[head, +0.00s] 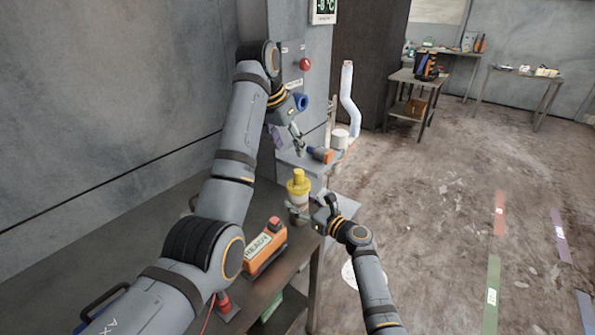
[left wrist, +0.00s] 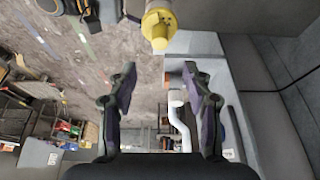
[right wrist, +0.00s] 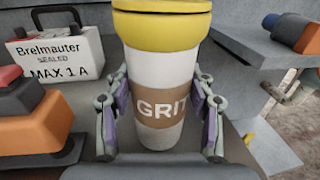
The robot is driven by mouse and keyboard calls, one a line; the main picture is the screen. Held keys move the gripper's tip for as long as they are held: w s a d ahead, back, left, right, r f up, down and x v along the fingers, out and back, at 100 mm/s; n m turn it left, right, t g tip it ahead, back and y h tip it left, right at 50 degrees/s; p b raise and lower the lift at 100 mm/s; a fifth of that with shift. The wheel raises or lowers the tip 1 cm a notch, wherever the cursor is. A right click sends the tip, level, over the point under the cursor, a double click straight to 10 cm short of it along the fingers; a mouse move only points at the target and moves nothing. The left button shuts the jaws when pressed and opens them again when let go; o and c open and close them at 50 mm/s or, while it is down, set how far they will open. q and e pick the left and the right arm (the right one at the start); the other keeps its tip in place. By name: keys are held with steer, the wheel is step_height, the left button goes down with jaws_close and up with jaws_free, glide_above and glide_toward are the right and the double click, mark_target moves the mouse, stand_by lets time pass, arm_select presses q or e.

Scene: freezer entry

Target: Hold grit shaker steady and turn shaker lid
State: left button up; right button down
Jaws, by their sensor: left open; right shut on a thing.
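The grit shaker stands upright on the bench, with a white body (right wrist: 168,75) and a brown GRIT label. Its yellow lid (head: 298,184) has a narrower knob on top; the lid also shows at the top of the left wrist view (left wrist: 158,28). My right gripper (right wrist: 160,108) is shut on the shaker body below the lid, one finger on each side. My left gripper (head: 287,143) is open and empty, above and behind the shaker in the head view. In the left wrist view, the lid lies beyond its spread fingertips (left wrist: 160,78), apart from them.
An orange READY box (head: 266,247) with a red button sits on the bench beside the shaker. A white box marked Brelmauter (right wrist: 60,55) stands behind it. An orange and blue object (head: 320,155) lies on a ledge behind. The wall panel (head: 292,66) has a red button.

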mark_target(298, 171)
arm_select(q)
steer(key=x, duration=1.2)
steer(key=shift+f, duration=0.1)
steer(key=shift+a, duration=0.1)
jaws_close()
